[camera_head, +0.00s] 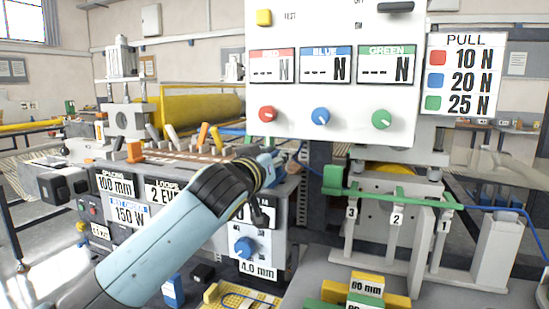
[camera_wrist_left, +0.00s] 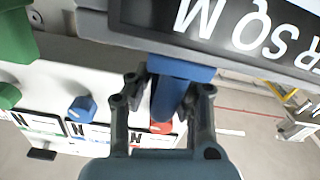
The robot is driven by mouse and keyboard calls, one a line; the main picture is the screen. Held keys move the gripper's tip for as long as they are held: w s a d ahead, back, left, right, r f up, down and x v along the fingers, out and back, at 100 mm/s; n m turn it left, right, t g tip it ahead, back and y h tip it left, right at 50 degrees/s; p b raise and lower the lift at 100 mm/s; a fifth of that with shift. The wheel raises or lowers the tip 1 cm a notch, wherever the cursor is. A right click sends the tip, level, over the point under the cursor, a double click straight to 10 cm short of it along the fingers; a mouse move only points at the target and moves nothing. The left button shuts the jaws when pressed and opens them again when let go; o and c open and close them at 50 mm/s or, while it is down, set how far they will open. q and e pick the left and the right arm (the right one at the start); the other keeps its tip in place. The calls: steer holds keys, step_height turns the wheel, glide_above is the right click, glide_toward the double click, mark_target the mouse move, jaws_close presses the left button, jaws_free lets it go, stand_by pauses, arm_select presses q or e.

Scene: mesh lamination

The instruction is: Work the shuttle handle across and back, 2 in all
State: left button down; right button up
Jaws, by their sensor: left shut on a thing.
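My left arm reaches in from the bottom left in the head view, and its gripper (camera_head: 276,167) is at the right end of the grey machine's top. In the left wrist view my left gripper (camera_wrist_left: 168,90) is shut on a blue handle (camera_wrist_left: 172,70), with one dark finger on each side. The handle sits against the edge of a dark panel with white letters and seems to be the shuttle handle. In the head view the gripper and wrist hide most of it. My right gripper is in neither view.
A white panel (camera_head: 340,25) with red, blue and green knobs stands just behind the gripper. A pull sign (camera_head: 463,75) hangs to its right. Orange and grey levers (camera_head: 205,135) stand along the machine's top. A green bar (camera_head: 400,195) crosses numbered posts at right.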

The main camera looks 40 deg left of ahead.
arm_select(q)
steer(key=c, duration=1.5)
jaws_free()
steer(key=shift+d, duration=0.15)
steer(key=shift+o, duration=1.1)
steer(key=shift+d+r, duration=0.1)
steer(key=shift+d, duration=0.05)
steer(key=shift+o, duration=0.2)
steer(key=shift+w, duration=0.15)
steer(key=v, duration=1.2)
